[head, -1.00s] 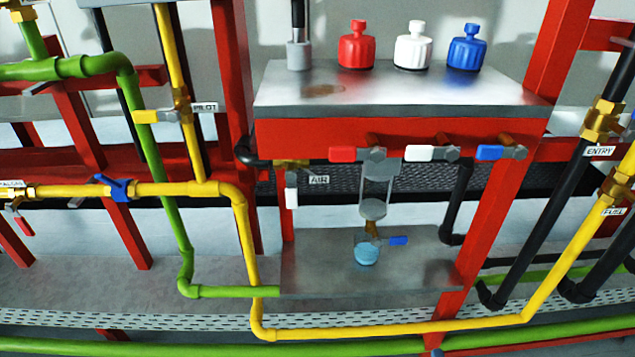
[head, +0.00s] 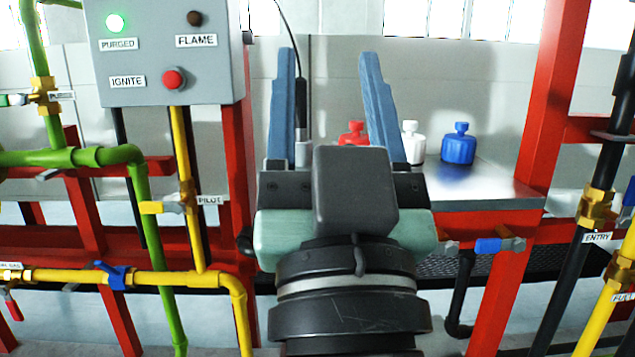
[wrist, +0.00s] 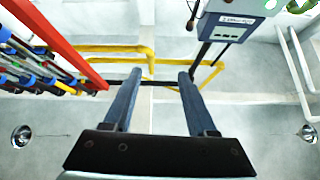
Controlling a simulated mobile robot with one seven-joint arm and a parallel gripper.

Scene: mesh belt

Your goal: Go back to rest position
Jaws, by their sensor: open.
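My gripper (head: 329,105) stands upright in the middle of the head view, with its two blue fingers spread wide apart and nothing between them. It also shows in the wrist view (wrist: 158,85), open and empty, with the fingers pointing up toward the ceiling. In the head view my gripper and wrist hide much of the steel shelf and the valves below it.
A red bottle (head: 354,133), a white bottle (head: 411,143) and a blue bottle (head: 458,144) stand on the steel shelf (head: 490,190). A grey control box (head: 165,55) with a lit green PURGED lamp hangs at upper left. Yellow pipes (head: 180,145) and red posts (head: 550,90) flank my arm.

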